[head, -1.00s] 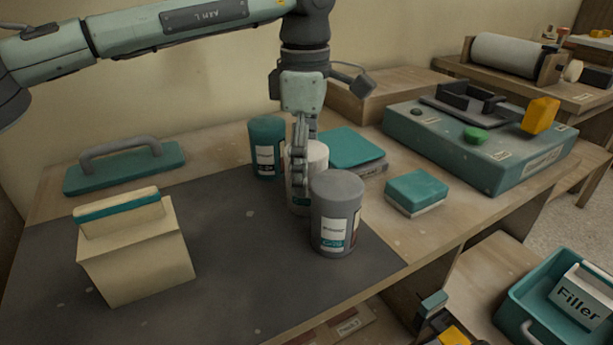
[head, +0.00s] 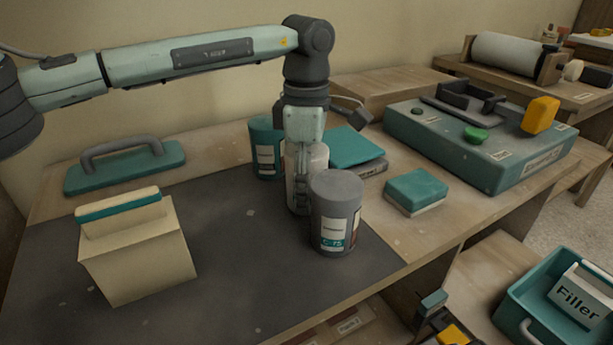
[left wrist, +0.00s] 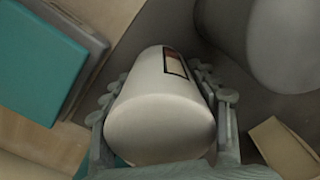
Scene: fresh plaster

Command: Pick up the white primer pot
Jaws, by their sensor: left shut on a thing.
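The white primer pot (head: 319,160) stands on the dark mat (head: 250,285), partly hidden by my left gripper and by the grey pot in front. My left gripper (head: 299,190) reaches down over it from above, with its fingers on the pot's sides. In the left wrist view the white pot (left wrist: 160,118) lies between the two fingers, which are shut on it; a dark-framed label shows on its side. No lift off the mat can be made out.
The grey pot (head: 335,215) stands close in front and the teal pot (head: 266,150) close behind left. A teal-topped stack (head: 352,146) and a teal block (head: 417,187) are to the right. A cream box (head: 140,255) and a trowel (head: 125,170) stand left. The mat's front is clear.

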